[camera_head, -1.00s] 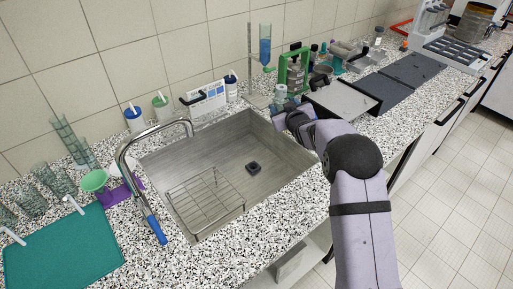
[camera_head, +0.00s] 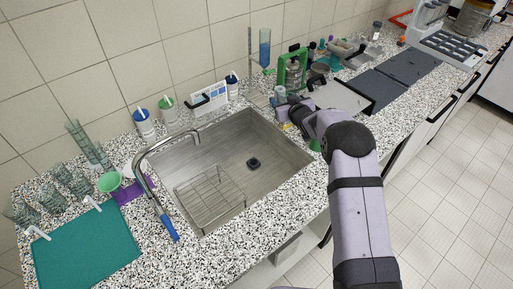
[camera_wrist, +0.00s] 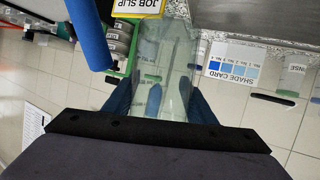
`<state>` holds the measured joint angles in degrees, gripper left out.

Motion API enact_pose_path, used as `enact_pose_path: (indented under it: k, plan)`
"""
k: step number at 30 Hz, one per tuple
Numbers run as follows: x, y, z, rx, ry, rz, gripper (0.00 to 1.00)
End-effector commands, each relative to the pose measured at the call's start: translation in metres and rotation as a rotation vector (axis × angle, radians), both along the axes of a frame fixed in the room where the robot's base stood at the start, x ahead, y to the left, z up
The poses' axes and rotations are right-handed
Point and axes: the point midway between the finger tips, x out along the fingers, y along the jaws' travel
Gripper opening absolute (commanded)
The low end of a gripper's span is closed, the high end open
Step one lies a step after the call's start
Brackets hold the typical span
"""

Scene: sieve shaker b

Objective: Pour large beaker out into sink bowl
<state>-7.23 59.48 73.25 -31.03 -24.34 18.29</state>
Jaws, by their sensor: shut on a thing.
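My gripper (camera_wrist: 158,104) is shut on a clear glass vessel, which I take to be the large beaker (camera_wrist: 164,62), between its blue fingers in the wrist view. I cannot tell the liquid level in it. In the head view my gripper (camera_head: 288,122) is at the right end of the sink, by its back right corner, and my own wrist mostly hides the beaker there. The steel sink bowl (camera_head: 228,148) lies to the left of my gripper. A small dark drain piece (camera_head: 253,162) sits on its floor.
A curved tap (camera_head: 165,146) with a blue handle reaches over the sink's left side. A wire rack (camera_head: 210,197) lies in the bowl. A shade card (camera_head: 208,97) and bottles stand behind. A green frame (camera_head: 291,72) with sieves stands beyond my gripper.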

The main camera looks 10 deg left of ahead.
Motion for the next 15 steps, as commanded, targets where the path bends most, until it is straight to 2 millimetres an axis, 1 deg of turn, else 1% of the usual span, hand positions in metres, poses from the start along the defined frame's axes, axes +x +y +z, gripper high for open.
enact_pose_path:
  k: [1, 2, 15]
  plan:
    - [0.0004, -0.0009, 0.0060, 0.009, 0.007, -0.001, 0.13]
    - [0.0009, -0.0010, 0.0065, 0.014, 0.010, -0.001, 0.13]
    - [0.0021, -0.0021, 0.0050, 0.070, 0.052, 0.000, 0.13]
